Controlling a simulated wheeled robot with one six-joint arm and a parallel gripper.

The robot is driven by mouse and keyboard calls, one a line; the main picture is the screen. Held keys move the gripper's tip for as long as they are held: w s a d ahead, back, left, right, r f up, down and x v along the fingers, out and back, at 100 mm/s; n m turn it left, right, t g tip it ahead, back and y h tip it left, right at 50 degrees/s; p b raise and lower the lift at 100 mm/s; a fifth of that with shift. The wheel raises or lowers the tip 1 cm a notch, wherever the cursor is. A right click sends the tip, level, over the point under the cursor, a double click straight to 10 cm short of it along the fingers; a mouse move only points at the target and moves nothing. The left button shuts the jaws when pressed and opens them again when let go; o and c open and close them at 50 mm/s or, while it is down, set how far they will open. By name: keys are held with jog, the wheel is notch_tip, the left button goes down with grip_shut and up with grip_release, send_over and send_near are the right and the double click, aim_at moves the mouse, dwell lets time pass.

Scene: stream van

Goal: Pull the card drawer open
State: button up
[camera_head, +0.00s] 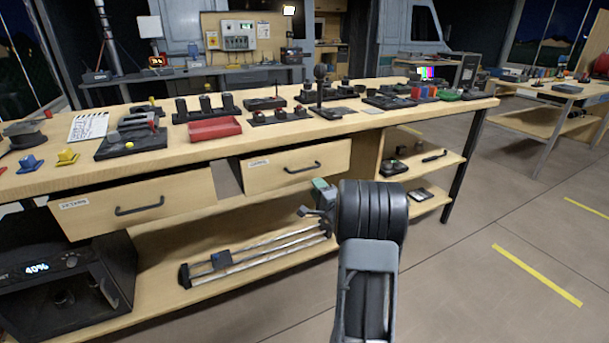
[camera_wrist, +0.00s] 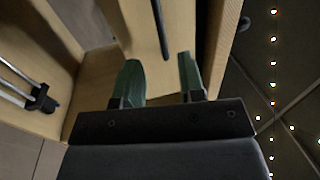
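Two pale wood drawers hang under the long workbench. The right drawer (camera_head: 275,175) and the left drawer (camera_head: 95,212) each carry a small white label too small to read surely, so I cannot tell which is the card drawer. The right drawer has a dark bar handle (camera_head: 303,168). My gripper (camera_head: 323,192) is just below and right of that handle, partly hidden by my own wrist. In the wrist view its green fingers (camera_wrist: 160,62) are open and apart. A dark handle bar (camera_wrist: 160,28) shows between and beyond the fingertips; contact cannot be told.
The bench top (camera_head: 300,135) holds a red tray (camera_head: 214,129), a clapperboard (camera_head: 88,126) and several small items. Side shelves (camera_head: 425,165) hold small gear at the right. The floor (camera_head: 480,220) to the right is clear.

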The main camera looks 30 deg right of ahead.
aim_at(304, 170)
jog(key=b+x, duration=0.1)
jog(key=x, duration=0.9)
jog(key=shift+w+b, duration=0.15)
jog(key=shift+b, duration=0.25)
jog(key=shift+c, duration=0.2)
grip_shut()
